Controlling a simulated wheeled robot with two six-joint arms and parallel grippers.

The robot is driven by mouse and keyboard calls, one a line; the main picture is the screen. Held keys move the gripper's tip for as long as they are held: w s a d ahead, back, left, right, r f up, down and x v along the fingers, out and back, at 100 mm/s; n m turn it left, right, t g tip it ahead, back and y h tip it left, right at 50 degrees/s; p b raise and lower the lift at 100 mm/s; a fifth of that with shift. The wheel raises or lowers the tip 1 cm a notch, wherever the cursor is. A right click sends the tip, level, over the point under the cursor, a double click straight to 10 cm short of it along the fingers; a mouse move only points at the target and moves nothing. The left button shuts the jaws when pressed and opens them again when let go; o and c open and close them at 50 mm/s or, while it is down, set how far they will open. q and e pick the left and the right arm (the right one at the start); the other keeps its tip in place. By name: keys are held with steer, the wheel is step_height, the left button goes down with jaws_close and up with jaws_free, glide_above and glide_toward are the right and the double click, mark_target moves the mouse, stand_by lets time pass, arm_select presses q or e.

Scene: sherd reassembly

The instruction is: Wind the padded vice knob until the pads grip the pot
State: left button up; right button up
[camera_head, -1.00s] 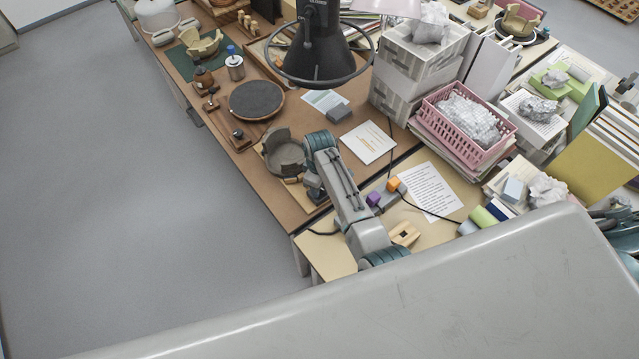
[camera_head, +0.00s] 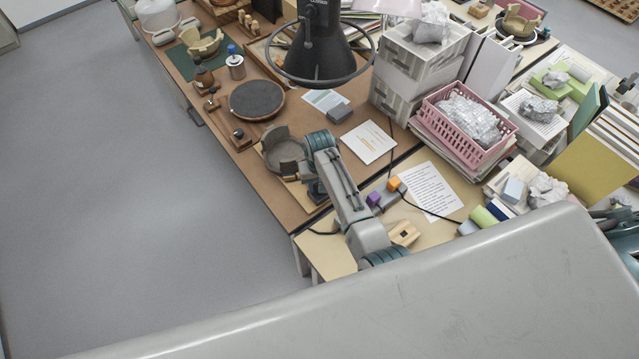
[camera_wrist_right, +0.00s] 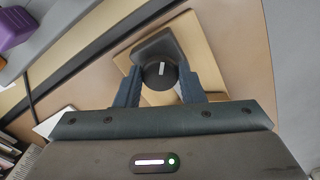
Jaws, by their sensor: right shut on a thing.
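The pot (camera_head: 284,157), a grey-brown broken bowl with a raised wall on one side, sits near the front edge of the brown bench in the head view. My right arm stands beside it and hides part of it and most of the vice. In the right wrist view the round black knob (camera_wrist_right: 160,76) with a white mark is between the two fingers of my right gripper (camera_wrist_right: 160,82), which is shut on it. A dark vice block (camera_wrist_right: 156,44) is behind the knob, over a tan board (camera_wrist_right: 196,60). Whether the pads touch the pot is hidden. My left gripper is not in view.
A dark round turntable (camera_head: 256,99) and a black lamp (camera_head: 318,50) are beyond the pot. A white card (camera_head: 368,142), a purple block (camera_head: 374,199) and a pink basket (camera_head: 468,128) are to its right. Open floor lies left of the bench.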

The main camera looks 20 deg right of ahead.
steer(key=shift+w+r+m, duration=0.1)
steer(key=shift+r+m, duration=0.05)
steer(key=shift+m, duration=0.95)
steer(key=o, duration=1)
steer(key=shift+r+b, duration=1.45)
steer(key=shift+r, duration=3.9)
steer(key=shift+a+f, duration=0.1)
